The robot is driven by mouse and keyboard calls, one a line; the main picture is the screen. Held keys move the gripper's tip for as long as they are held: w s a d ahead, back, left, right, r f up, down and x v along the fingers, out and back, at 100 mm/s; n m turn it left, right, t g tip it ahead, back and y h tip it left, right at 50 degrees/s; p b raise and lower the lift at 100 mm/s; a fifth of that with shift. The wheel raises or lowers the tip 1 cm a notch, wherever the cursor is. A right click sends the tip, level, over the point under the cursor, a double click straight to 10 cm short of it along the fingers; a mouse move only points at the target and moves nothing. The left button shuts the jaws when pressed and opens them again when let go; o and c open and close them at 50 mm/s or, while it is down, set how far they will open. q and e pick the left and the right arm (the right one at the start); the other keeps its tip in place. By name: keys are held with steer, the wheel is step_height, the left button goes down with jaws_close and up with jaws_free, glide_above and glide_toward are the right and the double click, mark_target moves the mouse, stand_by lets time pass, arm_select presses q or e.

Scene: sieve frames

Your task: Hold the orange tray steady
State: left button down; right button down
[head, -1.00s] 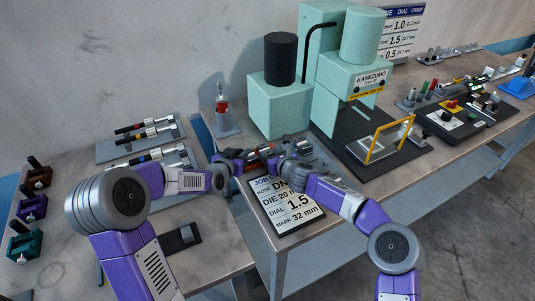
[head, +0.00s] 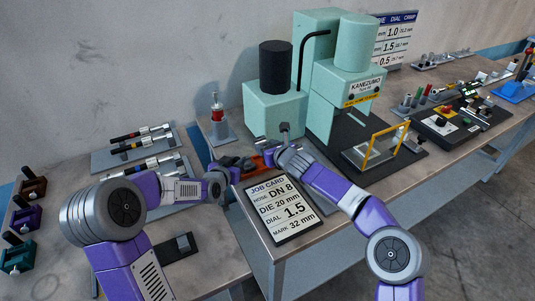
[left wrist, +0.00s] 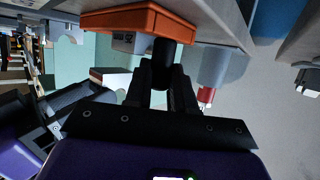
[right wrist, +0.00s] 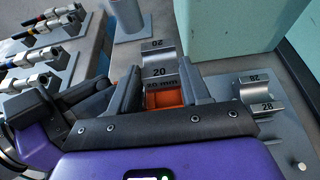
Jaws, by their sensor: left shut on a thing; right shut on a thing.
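The orange tray (head: 266,159) shows between my two hands in the head view. In the left wrist view the tray (left wrist: 138,20) is at the top, with a dark round handle below it. My left gripper (left wrist: 167,68) is shut on that handle. My right gripper (right wrist: 160,82) has its fingers on both sides of a grey die (right wrist: 159,66) marked 20 and is shut on it. Orange tray (right wrist: 164,98) shows just beneath the die, between the fingers. I cannot tell whether the die touches the tray. The left fingertips (head: 240,163) are small in the head view.
A grey die marked 28 (right wrist: 258,98) stands on a grey plate beside the right gripper. The mint-green press (head: 348,90) stands behind the hands. The job card (head: 281,208) lies in front.

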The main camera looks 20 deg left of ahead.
steer(key=shift+r, duration=1.45)
arm_select(q)
steer(key=c, duration=0.9)
jaws_free()
steer(key=shift+o, duration=0.2)
steer(key=shift+s, duration=0.1)
